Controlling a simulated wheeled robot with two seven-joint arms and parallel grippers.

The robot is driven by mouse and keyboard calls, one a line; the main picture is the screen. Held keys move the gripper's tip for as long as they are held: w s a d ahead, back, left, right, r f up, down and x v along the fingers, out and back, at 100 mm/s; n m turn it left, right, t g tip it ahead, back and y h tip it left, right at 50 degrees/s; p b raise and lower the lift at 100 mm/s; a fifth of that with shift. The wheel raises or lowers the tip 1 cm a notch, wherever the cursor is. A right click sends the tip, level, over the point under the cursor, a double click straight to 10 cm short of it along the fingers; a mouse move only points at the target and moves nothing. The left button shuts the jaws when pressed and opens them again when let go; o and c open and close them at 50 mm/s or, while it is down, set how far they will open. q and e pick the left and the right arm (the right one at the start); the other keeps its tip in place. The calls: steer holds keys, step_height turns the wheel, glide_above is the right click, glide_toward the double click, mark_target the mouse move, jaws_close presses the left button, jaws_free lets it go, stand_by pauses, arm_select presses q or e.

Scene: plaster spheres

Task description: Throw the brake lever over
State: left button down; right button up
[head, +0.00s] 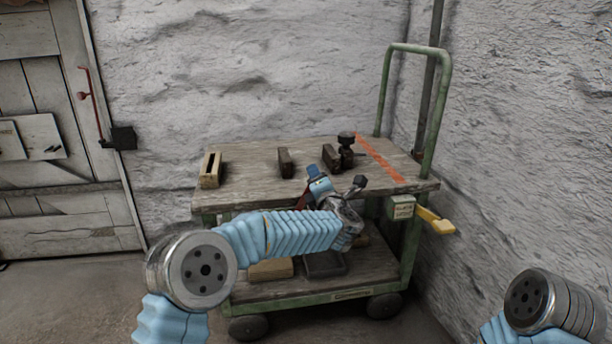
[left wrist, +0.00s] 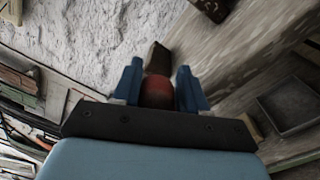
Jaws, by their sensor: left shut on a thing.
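A yellow lever (head: 435,221), the likely brake lever, juts out to the right, slanting down, from a small labelled box (head: 402,207) on the cart's right end. My left gripper (head: 318,180) is in front of the cart top's front edge, left of and apart from the lever. It is shut on a red-handled thing (left wrist: 157,92), seen between the blue fingers in the left wrist view. What this thing is, I cannot tell. Of my right arm only a link shows at the lower right; its gripper is out of view.
The green-framed cart (head: 432,184) stands against rough white walls. Its top holds a slotted wooden block (head: 211,170), a dark block (head: 285,162) and a black-knobbed piece (head: 346,150). Floor left of the cart is clear.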

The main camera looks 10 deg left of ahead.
arm_select(q)
steer(key=shift+w+d+r+m, duration=0.2)
steer(key=shift+d+m, duration=0.1)
steer(key=shift+m, duration=0.1)
steer(key=shift+d+f, duration=0.1)
steer(key=c, duration=1)
jaws_free()
steer(key=shift+o, duration=1.2)
steer(key=shift+d+f, duration=0.1)
steer(key=shift+f, duration=0.05)
steer(key=b+v, duration=0.1)
steer(key=v, duration=1.2)
steer(key=shift+s+f, duration=0.25)
steer(key=shift+s, duration=0.1)
